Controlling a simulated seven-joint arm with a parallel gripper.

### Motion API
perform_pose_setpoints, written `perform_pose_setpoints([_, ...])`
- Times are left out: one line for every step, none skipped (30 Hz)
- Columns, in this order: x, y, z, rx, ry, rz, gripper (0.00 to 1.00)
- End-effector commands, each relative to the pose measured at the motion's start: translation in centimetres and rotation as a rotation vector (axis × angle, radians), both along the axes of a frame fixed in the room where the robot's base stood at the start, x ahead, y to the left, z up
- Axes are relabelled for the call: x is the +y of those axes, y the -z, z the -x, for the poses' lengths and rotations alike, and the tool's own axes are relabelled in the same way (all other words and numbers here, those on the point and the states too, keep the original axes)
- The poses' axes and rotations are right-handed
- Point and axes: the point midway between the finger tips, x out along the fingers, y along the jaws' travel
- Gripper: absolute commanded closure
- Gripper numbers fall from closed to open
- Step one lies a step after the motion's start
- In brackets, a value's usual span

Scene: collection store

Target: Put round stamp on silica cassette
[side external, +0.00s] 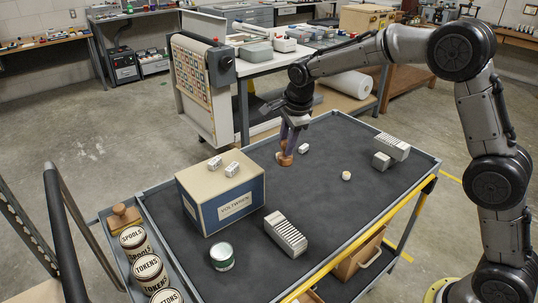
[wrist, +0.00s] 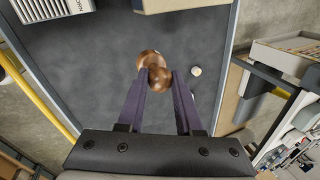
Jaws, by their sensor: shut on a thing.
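The round stamp (side external: 284,158) is brown, glossy wood with a rounded knob. My gripper (side external: 289,143) points down with its purple fingers shut on the stamp. In the wrist view the stamp (wrist: 152,66) shows at the fingertips, its lower part partly hidden. It is low over the dark mat; I cannot tell whether it touches. Two white ribbed blocks look like silica cassettes: one (side external: 286,233) lies at the front centre, another (side external: 392,146) at the right behind a small grey box. I cannot tell which is meant. One ribbed block (wrist: 50,8) shows at the wrist view's top left.
A voltmeter carton (side external: 222,195) with two small white blocks on top stands left of my gripper. A green tin (side external: 222,256), a small white block (side external: 304,148) and a small round pot (side external: 346,175) stand on the cart. Lidded jars (side external: 148,268) line its left tray.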

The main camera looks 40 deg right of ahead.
Motion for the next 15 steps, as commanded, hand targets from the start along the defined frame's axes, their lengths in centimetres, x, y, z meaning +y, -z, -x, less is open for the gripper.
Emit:
perform_pose_setpoints([0.0, -0.1, 0.2, 0.0, 0.0, 0.0, 1.0])
perform_pose_setpoints([0.0, -0.1, 0.3, 0.001, -0.001, 0.0, 1.0])
perform_pose_setpoints([0.0, -0.1, 0.4, 0.0, -0.003, 0.0, 1.0])
perform_pose_setpoints([0.0, 0.0, 0.5, 0.001, -0.004, 0.0, 1.0])
perform_pose_setpoints([0.0, 0.1, 0.7, 0.001, -0.005, 0.0, 1.0])
perform_pose_setpoints([0.0, 0.3, 0.9, 0.002, -0.006, 0.0, 1.0])
perform_pose_setpoints([0.0, 0.5, 1.2, 0.003, -0.007, 0.0, 1.0])
perform_pose_setpoints([0.0, 0.6, 1.4, 0.002, -0.009, 0.0, 1.0])
perform_pose_setpoints([0.3, 0.6, 2.0, 0.001, -0.018, 0.0, 1.0])
perform_pose_setpoints([0.7, 0.6, 2.4, 0.0, -0.027, 0.0, 1.0])
perform_pose_setpoints([1.2, 0.5, 3.0, 0.0, -0.041, 0.0, 1.0])
perform_pose_setpoints([2.1, 0.3, 3.7, -0.001, -0.062, -0.001, 1.0])
perform_pose_setpoints([2.8, 0.2, 4.4, -0.001, -0.08, 0.0, 1.0])
perform_pose_setpoints([3.6, 0.0, 5.0, -0.001, -0.1, 0.0, 1.0])
perform_pose_setpoints([4.7, -0.3, 6.0, -0.001, -0.127, 0.0, 1.0])
